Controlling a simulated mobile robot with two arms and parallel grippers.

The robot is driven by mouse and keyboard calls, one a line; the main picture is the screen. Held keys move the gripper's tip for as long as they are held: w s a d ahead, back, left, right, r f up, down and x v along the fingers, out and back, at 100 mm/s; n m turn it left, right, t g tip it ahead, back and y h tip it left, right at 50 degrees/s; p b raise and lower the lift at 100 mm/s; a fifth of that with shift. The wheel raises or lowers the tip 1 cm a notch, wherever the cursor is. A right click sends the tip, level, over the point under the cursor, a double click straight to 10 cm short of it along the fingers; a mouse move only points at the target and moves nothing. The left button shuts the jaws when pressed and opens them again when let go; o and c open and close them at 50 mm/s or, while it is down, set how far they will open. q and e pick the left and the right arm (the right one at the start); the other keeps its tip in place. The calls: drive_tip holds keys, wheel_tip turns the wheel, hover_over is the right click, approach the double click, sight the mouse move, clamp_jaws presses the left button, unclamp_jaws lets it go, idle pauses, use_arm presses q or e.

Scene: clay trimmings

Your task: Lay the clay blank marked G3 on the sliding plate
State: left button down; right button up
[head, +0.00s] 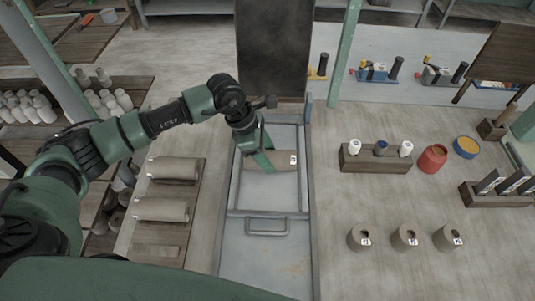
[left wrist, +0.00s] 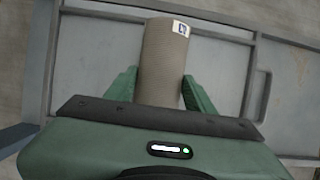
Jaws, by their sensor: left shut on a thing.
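My left gripper (head: 262,158) is shut on a brown-grey cylindrical clay blank (head: 278,164). The blank lies crosswise over the grey sliding plate (head: 266,194). A small white label is at the blank's right end; its mark is too small to read surely. In the left wrist view the blank (left wrist: 162,62) is between the two green fingers (left wrist: 162,88), with the plate (left wrist: 222,75) below. I cannot tell whether the blank touches the plate. My right gripper is not in view.
The plate's handle (head: 266,232) is at its front edge, and a dark upright panel (head: 275,50) stands behind. Two similar blanks (head: 160,209) lie on a board to the left. A holder with bottles (head: 376,160) and several small labelled cylinders (head: 405,237) stand on the right.

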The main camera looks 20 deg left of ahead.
use_arm(q)
drive_tip(key=shift+c, duration=2.3)
unclamp_jaws()
drive_tip(key=b+v, duration=0.2)
drive_tip(key=v, duration=0.5)
drive_tip(key=shift+f, duration=0.1)
drive_tip(key=shift+s+a+r, duration=0.1)
drive_tip(key=shift+a+r, duration=0.05)
drive_tip(key=shift+r, duration=0.35)
